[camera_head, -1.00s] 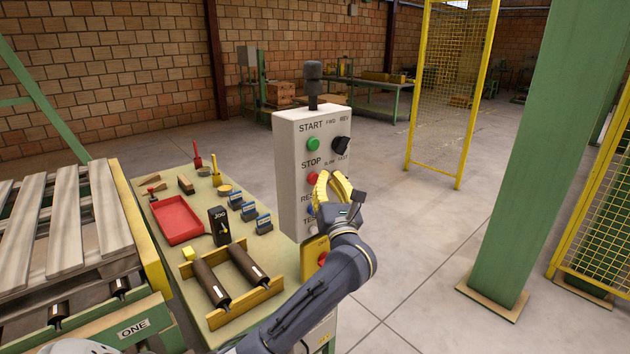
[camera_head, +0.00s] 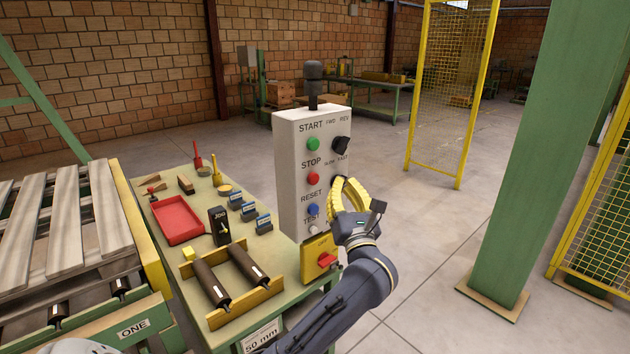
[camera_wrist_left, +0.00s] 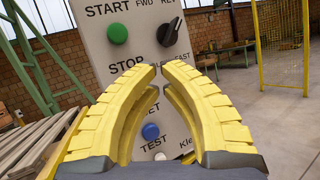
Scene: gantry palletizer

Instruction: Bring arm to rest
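My left gripper (camera_head: 346,182) has yellow ribbed fingers and hangs in front of the right side of the grey control box (camera_head: 290,180). In the left wrist view the fingertips (camera_wrist_left: 161,67) come together with nothing between them; the control box face lies behind. The box carries a green START button (camera_head: 313,144), a red STOP button (camera_head: 313,178), a blue RESET button (camera_head: 313,210), a pale TEST button (camera_head: 313,229) and black selector knobs (camera_head: 341,144). The gripper looks apart from the buttons. My right gripper is not in view.
A green table (camera_head: 160,240) holds a red tray (camera_head: 165,232), a black JOG box (camera_head: 219,226) and a roller frame (camera_head: 228,317). A yellow box with a red switch (camera_head: 327,259) sits below the panel. A green column (camera_head: 530,150) and yellow mesh fence stand right. Floor between is clear.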

